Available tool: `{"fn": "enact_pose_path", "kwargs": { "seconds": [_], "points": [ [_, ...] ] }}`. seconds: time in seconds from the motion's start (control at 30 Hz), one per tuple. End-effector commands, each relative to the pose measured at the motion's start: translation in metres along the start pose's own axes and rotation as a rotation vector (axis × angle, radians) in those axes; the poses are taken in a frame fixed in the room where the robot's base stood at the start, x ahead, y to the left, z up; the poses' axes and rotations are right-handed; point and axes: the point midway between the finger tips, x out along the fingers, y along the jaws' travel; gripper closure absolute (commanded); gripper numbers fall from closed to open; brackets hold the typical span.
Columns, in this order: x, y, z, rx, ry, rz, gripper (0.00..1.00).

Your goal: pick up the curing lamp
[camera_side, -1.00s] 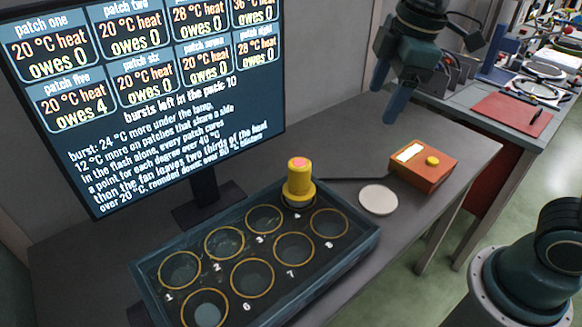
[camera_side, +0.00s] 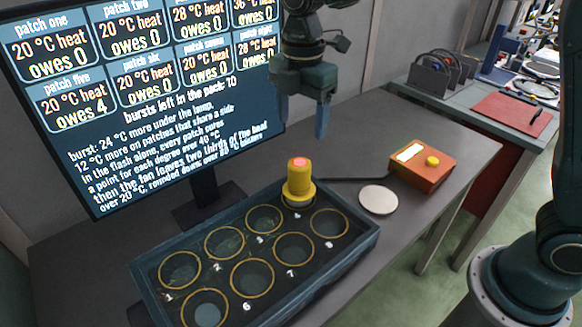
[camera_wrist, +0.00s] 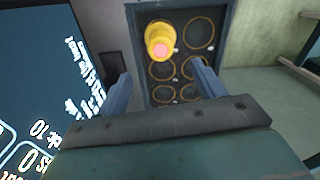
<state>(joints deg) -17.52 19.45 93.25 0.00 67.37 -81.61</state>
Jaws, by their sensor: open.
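The curing lamp (camera_side: 298,183) is a yellow cylinder with a flared collar and a pinkish top. It stands upright on the far right corner spot of the dark tray (camera_side: 367,250), which has several yellow-ringed wells. My gripper (camera_side: 301,116) is open and empty, pointing down above the lamp and apart from it. In the wrist view the lamp (camera_wrist: 159,42) shows beyond and between the two blue fingers of my gripper (camera_wrist: 162,85). The well under the lamp is hidden.
A screen (camera_side: 150,90) with text stands behind the tray. An orange box (camera_side: 423,167) with a yellow button and a round white disc (camera_side: 379,199) lie right of the lamp. A dark cable or rod (camera_side: 348,179) runs behind. The table's right front is clear.

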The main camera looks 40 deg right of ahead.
Motion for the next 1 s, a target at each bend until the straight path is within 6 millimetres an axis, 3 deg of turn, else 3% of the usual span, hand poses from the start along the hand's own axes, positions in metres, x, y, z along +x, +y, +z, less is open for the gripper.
{"fn": "enact_pose_path", "kwargs": {
  "seconds": [0.27, 0.7, 1.0],
  "points": [
    [0.018, -0.001, 0.000, 0.002, 0.000, -0.002, 0.31],
    [0.077, 0.000, 0.000, 0.004, 0.000, -0.001, 0.31],
    [0.086, 0.000, 0.000, 0.004, 0.000, 0.001, 0.31]
  ]
}}
